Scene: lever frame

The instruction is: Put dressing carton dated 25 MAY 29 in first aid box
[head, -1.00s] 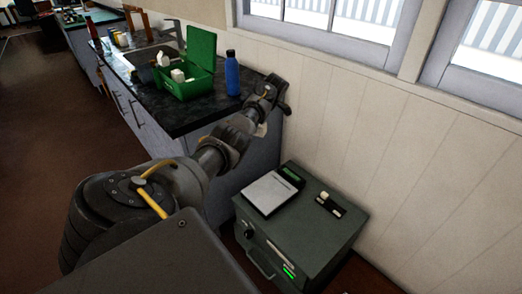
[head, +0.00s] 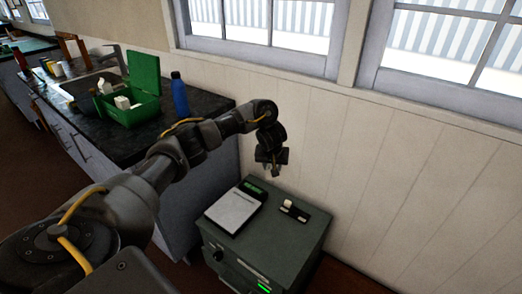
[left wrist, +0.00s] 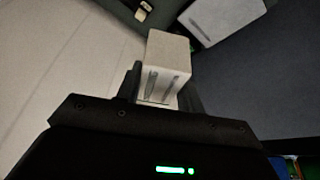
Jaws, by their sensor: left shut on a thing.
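My left gripper (head: 272,163) hangs above the green cabinet, near the wall. In the left wrist view it is shut on a pale carton (left wrist: 168,60) that sticks out between the fingers. Dark marks show on one face of the carton, but no date is readable. The carton is hard to make out in the head view. The green first aid box (head: 131,113) stands on the dark counter with its lid raised and white items inside. The gripper is well to the right of the box. My right gripper is not in view.
The cabinet (head: 272,244) carries a pale-topped device (head: 234,211) with a green display and a small black holder (head: 294,211) with a white piece. A blue bottle (head: 180,95) stands right of the box on the counter (head: 200,109). A sink lies behind the box.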

